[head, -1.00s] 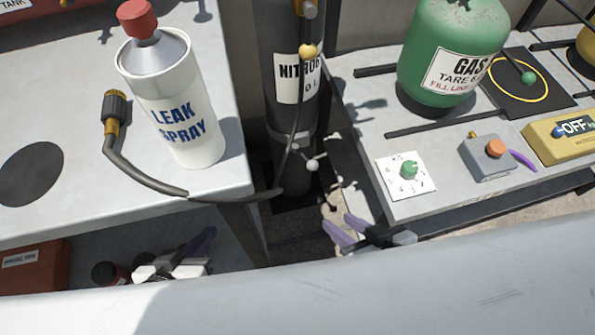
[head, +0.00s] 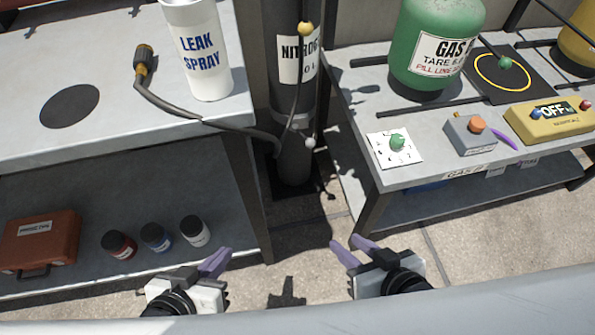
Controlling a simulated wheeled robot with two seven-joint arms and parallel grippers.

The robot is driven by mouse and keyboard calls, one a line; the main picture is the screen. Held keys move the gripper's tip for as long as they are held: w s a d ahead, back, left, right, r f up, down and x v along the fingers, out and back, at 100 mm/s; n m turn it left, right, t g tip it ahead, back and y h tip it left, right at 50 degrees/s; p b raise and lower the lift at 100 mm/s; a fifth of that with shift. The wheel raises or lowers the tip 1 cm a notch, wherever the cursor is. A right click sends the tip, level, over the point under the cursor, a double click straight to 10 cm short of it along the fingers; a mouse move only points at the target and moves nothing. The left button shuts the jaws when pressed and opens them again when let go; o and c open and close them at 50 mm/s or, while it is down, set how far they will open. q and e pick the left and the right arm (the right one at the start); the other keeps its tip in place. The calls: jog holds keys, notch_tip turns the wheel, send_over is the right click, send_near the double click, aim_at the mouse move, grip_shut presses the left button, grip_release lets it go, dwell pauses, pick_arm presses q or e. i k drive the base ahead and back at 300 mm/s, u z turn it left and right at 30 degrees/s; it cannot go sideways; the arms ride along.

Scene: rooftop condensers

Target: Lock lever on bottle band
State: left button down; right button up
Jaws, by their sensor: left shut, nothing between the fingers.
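The dark nitrogen bottle (head: 292,95) stands upright in the gap between the two benches, with a white label on it. A grey band (head: 291,121) runs around its lower part. A small pale knob (head: 310,142), apparently the lever's end, shows at the band's right side; I cannot tell whether the lever is locked. My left gripper (head: 226,252) is shut and empty, low in front of the left bench. My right gripper (head: 347,241) is open and empty, below and to the right of the bottle. Both are apart from the band.
A black hose (head: 190,118) crosses from the left bench towards the bottle. Leak spray (head: 198,60) stands on that bench; a red case (head: 40,240) and several small jars are on its shelf. The right bench holds a green gas tank (head: 435,45) and switch boxes.

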aim_at(310, 143)
jog(key=z, duration=1.75)
jog(key=k, duration=0.75)
jog(key=u, duration=0.85)
jog(key=i, duration=1)
